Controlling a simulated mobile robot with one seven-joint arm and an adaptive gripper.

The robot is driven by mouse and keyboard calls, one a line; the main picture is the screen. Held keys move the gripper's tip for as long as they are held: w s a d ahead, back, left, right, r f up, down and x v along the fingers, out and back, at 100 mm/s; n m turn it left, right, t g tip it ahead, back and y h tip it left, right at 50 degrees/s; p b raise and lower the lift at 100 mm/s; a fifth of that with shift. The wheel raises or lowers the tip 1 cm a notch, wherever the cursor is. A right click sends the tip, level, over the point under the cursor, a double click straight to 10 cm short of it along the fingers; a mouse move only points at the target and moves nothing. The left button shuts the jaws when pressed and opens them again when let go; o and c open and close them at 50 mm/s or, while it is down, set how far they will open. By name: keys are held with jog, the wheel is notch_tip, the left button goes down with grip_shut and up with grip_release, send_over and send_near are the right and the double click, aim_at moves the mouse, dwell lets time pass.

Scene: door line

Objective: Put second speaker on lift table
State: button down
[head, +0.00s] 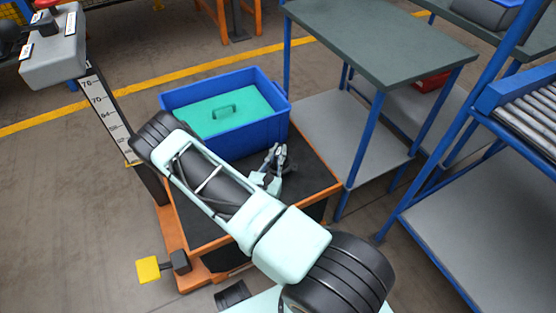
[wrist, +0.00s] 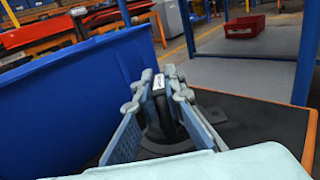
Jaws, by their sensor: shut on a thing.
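My gripper (head: 273,160) is over the black top of the lift table (head: 312,177), just right of the blue bin (head: 222,130). In the wrist view my gripper (wrist: 167,80) is shut on a narrow dark object (wrist: 166,112) with a small white label, upright between the fingers. It may be the second speaker, but its full shape is hidden by the fingers. I cannot tell whether it touches the table top. The lift table has an orange edge and a yellow pedal (head: 148,269).
A blue-framed bench (head: 385,40) with a lower shelf stands behind and right of the lift table. A roller rack (head: 530,110) stands at the right. A post with a height scale (head: 105,100) rises at the left. A red bin (wrist: 245,27) shows in the wrist view.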

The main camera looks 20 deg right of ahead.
jog(key=shift+w+f+b, duration=0.2)
jog(key=shift+f+b, duration=0.65)
jog(key=shift+f, duration=0.9)
jog(key=shift+f, duration=0.15)
jog(key=c, duration=2)
grip_release()
